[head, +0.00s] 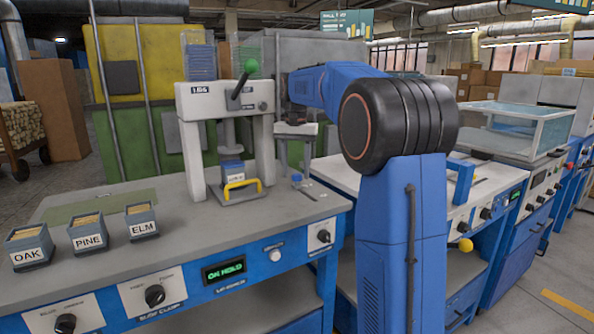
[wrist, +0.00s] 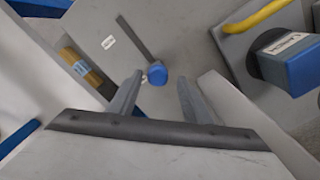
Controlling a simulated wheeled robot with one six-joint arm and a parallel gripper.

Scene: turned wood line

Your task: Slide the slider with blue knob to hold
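The slider's blue knob (wrist: 157,73) shows in the wrist view, at the near end of a dark straight slot (wrist: 135,40) in the grey worktop. It also shows small in the head view (head: 297,179), just right of the press base. My gripper (wrist: 160,77) is open, its two grey fingers apart with the knob in the gap between their tips in the picture. I cannot tell whether the tips are level with the knob or above it. A small white label (wrist: 108,42) lies beside the slot; its text is too small to read.
A white press (head: 225,100) with a green-knobbed lever stands left of the slider. Its yellow handle (head: 242,186) and a blue block (wrist: 300,62) are close by. Bins marked OAK, PINE and ELM (head: 88,232) stand at left. A green-lit display (head: 223,270) is on the front panel.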

